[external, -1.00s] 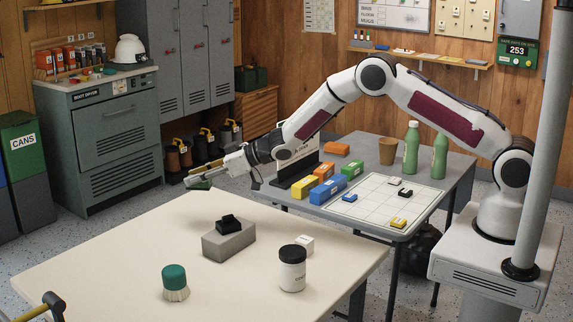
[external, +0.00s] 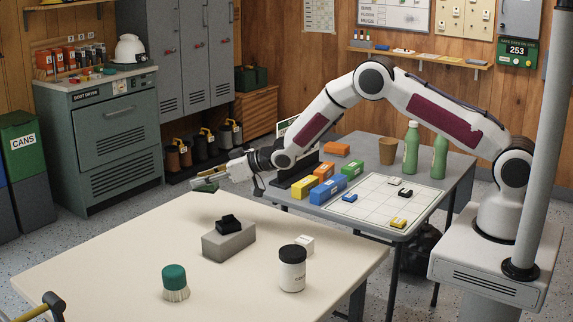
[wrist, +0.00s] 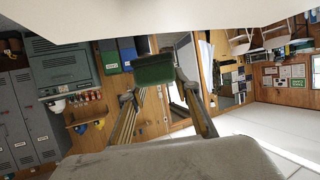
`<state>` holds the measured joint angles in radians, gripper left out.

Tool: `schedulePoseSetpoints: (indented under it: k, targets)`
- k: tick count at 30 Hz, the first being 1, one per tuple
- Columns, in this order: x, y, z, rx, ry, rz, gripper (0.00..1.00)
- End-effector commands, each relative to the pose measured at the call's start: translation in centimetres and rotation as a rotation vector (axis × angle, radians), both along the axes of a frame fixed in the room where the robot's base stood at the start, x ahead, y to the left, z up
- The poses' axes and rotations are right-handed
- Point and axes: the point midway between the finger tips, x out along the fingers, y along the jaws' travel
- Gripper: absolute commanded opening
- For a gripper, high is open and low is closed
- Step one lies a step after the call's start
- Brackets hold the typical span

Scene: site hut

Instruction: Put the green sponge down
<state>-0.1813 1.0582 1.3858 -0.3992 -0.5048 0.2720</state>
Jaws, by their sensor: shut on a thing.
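My gripper (external: 207,181) is at the end of the outstretched arm, in the air beyond the far left edge of the cream table (external: 130,240) in the external view. It is shut on the green sponge (wrist: 153,69), which sits between the two fingertips in the wrist view. In the external view the sponge (external: 207,187) is small, dark green and partly hidden by the fingers. It is raised and apart from the tabletop.
A grey block (external: 228,243) with a black piece on it, a green-topped brush (external: 174,280), a black-lidded white jar (external: 292,272) and a small white block (external: 304,244) stand on the cream table. Its left part is clear. A grey table (external: 455,172) stands behind.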

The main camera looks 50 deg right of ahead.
Motion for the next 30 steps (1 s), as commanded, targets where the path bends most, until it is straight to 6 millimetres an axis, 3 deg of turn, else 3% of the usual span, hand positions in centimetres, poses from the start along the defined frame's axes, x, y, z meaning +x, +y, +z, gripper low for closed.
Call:
schedulePoseSetpoints:
  k: [5, 18, 30]
  targets:
    - [0.0, 0.0, -0.8, 0.000, 0.002, 0.000, 0.16]
    - [0.0, 0.0, -5.8, 0.000, 0.001, 0.000, 0.16]
    - [0.0, 0.0, -6.2, 0.000, 0.000, 0.000, 0.16]
